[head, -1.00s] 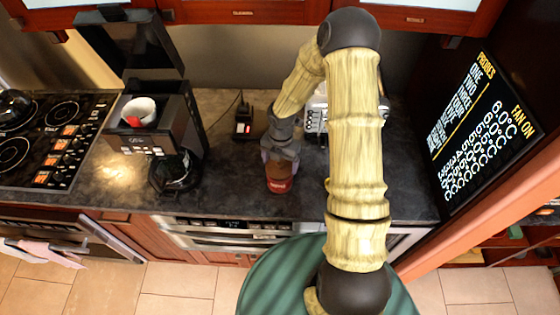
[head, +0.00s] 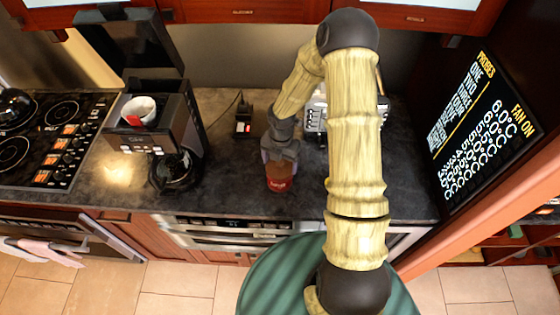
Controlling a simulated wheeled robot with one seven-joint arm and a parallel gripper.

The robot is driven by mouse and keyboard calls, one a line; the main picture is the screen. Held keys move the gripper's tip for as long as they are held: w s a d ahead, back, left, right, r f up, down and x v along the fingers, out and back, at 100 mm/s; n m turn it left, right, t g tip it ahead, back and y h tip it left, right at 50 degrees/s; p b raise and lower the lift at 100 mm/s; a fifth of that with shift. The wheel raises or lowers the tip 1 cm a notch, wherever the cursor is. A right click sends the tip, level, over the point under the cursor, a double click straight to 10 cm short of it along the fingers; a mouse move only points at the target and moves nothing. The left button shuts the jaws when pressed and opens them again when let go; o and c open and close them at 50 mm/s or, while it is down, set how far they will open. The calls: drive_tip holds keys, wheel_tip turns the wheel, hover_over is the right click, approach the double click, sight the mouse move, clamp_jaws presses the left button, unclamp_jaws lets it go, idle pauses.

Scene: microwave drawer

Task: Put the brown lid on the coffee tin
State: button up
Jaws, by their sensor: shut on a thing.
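The coffee tin (head: 279,184) is red and stands upright on the dark counter, near its front edge. My gripper (head: 279,160) is directly above the tin, pointing down, with its fingers at the tin's top. The brown lid (head: 279,171) shows as a small brown patch between the fingers at the top of the tin. My gripper is shut on it. The fingers hide most of the lid, so I cannot tell whether it sits flush on the rim.
A coffee maker (head: 160,115) with a white cup and a glass carafe (head: 175,172) stands to the left. A small black device (head: 243,124) is behind the tin. A silver appliance (head: 316,112) is partly behind my arm. The counter left of the tin is clear.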

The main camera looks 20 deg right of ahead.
drive_tip(key=shift+f, duration=0.1)
idle(0.3)
drive_tip(key=o, duration=1)
drive_tip(key=shift+r+p, duration=3.4)
drive_tip(key=shift+r, duration=0.1)
